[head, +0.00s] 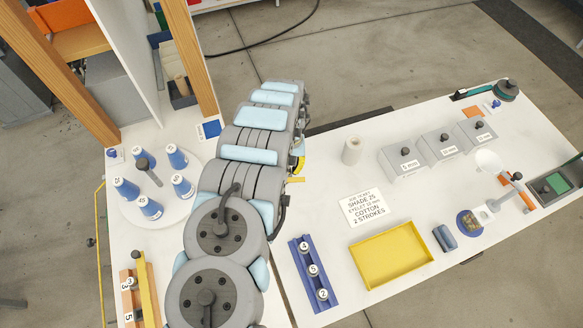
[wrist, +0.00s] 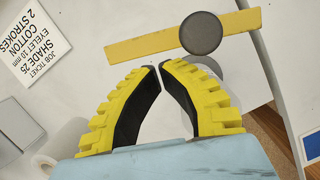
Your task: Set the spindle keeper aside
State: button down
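A yellow bar with a round dark grey knob (wrist: 183,38), which looks like the spindle keeper, lies on the white surface just beyond my fingertips in the wrist view. In the head view only its end (head: 297,180) shows; my arm hides the rest. My gripper (wrist: 157,67) has its tips almost together, with nothing between them. The bar is apart from the fingers. In the head view the gripper (head: 298,164) is mostly hidden behind my arm. Another yellow bar (head: 149,292) stands at a wooden numbered rack (head: 130,300) at lower left.
A round turntable (head: 125,205) with several blue-and-white cones stands left, beside a wooden post (head: 190,55). Right of my arm are a white cylinder (head: 352,151), the job ticket (head: 367,207), a blue rack (head: 312,275), a yellow tray (head: 391,256) and grey boxes (head: 403,160). Bare table surrounds the ticket.

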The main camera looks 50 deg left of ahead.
jog(key=shift+s+d+m+p, duration=0.3)
jog(key=shift+s+d+m, duration=0.15)
jog(key=shift+d, duration=0.25)
jog(key=shift+w+a, duration=0.1)
jog(key=shift+w+a+b, duration=0.2)
jog(key=shift+a+b, duration=0.5)
